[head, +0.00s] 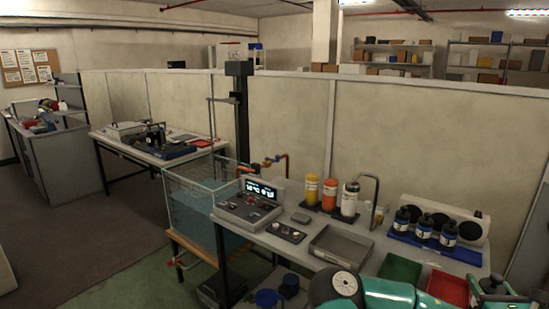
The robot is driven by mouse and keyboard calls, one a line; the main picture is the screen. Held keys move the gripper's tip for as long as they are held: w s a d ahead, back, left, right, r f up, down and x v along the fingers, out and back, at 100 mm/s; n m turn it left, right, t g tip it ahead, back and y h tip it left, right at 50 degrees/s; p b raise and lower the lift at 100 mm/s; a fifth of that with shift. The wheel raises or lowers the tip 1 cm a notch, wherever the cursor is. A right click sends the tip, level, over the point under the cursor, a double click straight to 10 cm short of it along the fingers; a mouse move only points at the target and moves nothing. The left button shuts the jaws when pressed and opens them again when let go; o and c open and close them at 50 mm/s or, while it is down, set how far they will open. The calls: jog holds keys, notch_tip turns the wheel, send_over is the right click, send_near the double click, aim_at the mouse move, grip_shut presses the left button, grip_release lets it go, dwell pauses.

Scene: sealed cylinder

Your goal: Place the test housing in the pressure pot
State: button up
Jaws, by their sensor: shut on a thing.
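I cannot make out the test housing in the head view. No vessel here is clearly the pressure pot. A clear-walled tank of water (195,205) stands left of the bench, and blue round-topped containers (267,298) sit low under the bench, partly cut off. My teal arm crosses the bottom right of the picture. My gripper's fingers and anything between them do not show.
The bench carries a control box (250,205), a grey tray (341,247), a green tray (400,269), a red tray (447,288) and a blue tray (470,255) with three dark bottles. A partition (420,150) stands behind. Open floor (75,240) lies at left.

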jog(key=w+a+f+n+y, duration=0.1)
jog(key=w+a+f+y, duration=0.1)
jog(key=w+a+f, duration=0.65)
jog(key=w+a+f+n+y, duration=0.1)
jog(key=w+a+f, duration=0.4)
jog(key=a, duration=0.6)
jog(key=s+a+f, duration=0.1)
jog(key=a+f, duration=0.5)
jog(key=a, duration=0.3)
jog(key=s+a+f+y, duration=0.1)
jog(key=a+f, duration=0.6)
jog(key=a, duration=0.3)
jog(key=shift+a+n, duration=0.25)
jog(key=shift+n, duration=0.05)
